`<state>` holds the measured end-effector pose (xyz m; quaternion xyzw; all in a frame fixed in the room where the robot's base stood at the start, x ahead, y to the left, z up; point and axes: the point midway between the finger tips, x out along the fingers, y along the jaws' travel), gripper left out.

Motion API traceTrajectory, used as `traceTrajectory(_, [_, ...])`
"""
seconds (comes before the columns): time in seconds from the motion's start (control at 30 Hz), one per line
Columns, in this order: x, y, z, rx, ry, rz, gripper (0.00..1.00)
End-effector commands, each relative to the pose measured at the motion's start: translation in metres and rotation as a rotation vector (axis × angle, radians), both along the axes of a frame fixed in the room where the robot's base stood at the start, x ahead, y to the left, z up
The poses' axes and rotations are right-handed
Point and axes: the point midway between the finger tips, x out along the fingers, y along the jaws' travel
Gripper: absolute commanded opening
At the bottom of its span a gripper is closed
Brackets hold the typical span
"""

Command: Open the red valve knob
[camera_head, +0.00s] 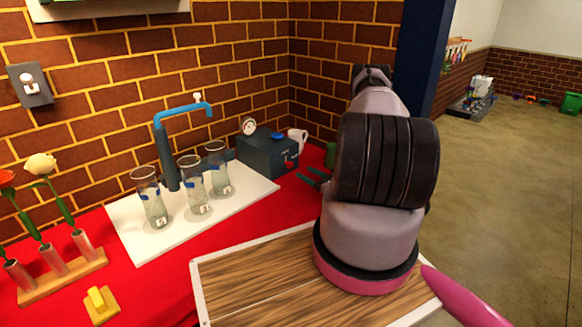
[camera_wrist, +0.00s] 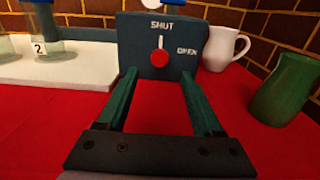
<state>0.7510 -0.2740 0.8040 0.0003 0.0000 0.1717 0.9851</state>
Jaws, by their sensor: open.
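The red valve knob (camera_wrist: 160,57) is on the front of a dark blue-grey box (camera_wrist: 135,53) in the wrist view. Its white pointer is upright, toward the word SHUT; the word OPEN is printed to the right. My gripper (camera_wrist: 158,78) is open, its two dark green fingers reaching toward the box, one on each side of the knob's line, apart from it. The knob sits a little above and between the fingertips. In the head view the box (camera_head: 262,152) stands at the back of the red table, and the green fingertips (camera_head: 313,178) show in front of it, partly hidden by my arm.
A white mug (camera_wrist: 225,47) stands right of the box, and a green vessel (camera_wrist: 286,90) is farther right. Glass vases (camera_head: 194,185) stand on a white board (camera_head: 150,254) left of the box, under a blue tap (camera_head: 182,112). A wooden tray (camera_head: 255,285) lies in front.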

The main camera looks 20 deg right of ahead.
Motion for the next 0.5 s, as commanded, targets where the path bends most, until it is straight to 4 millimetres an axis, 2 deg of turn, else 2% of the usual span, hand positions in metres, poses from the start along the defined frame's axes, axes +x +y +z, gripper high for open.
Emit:
traceTrajectory(0.1, [0.023,0.01,0.001,-0.002,-0.002,0.007,0.68])
traceTrajectory(0.3, [0.057,0.023,0.001,-0.003,-0.003,0.007,0.68])
traceTrajectory(0.5, [0.075,0.028,0.001,-0.002,-0.001,0.005,0.68])
